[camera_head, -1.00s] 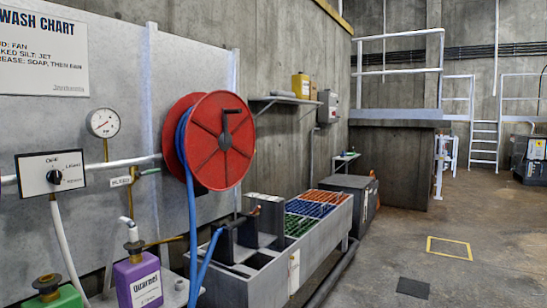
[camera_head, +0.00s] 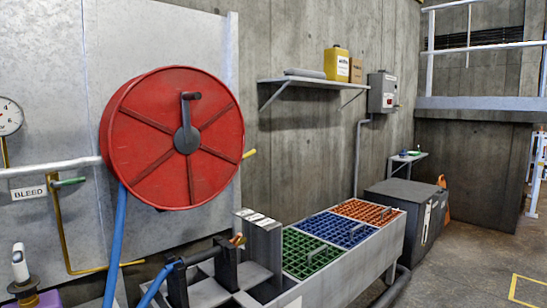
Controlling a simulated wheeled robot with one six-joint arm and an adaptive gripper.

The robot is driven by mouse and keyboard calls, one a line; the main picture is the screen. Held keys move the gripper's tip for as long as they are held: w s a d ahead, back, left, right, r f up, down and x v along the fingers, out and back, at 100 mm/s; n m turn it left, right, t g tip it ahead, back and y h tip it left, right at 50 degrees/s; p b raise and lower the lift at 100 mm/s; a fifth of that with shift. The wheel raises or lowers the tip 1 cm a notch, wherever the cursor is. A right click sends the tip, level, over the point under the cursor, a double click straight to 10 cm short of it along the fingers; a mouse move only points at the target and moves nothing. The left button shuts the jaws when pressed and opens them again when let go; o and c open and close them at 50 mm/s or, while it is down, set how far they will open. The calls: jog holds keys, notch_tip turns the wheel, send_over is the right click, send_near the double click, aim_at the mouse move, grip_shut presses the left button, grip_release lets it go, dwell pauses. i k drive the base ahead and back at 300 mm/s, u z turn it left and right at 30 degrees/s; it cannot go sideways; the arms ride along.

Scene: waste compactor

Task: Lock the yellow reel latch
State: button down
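The red hose reel (camera_head: 160,150) is mounted on the grey wall panel, with a dark crank handle (camera_head: 187,125) at its centre. A small yellow lever end (camera_head: 249,154), which looks like the reel latch, sticks out past the reel's right edge. The rest of it is hidden behind the reel, so I cannot tell whether it is locked. A blue hose (camera_head: 115,240) hangs down from the reel's lower left. My gripper is not in view.
A long grey trough with green, blue and orange grates (camera_head: 350,232) runs along the wall below and right of the reel. A black-handled hose nozzle (camera_head: 190,258) rests at its near end. A pipe (camera_head: 50,168) meets the reel's left side. Open floor (camera_head: 470,265) lies to the right.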

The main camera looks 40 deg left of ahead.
aim_at(251, 153)
jog(key=u, duration=0.4)
jog(key=i, duration=1.2)
jog(key=u, duration=1.85)
jog(key=i, duration=0.75)
jog(key=u, duration=0.65)
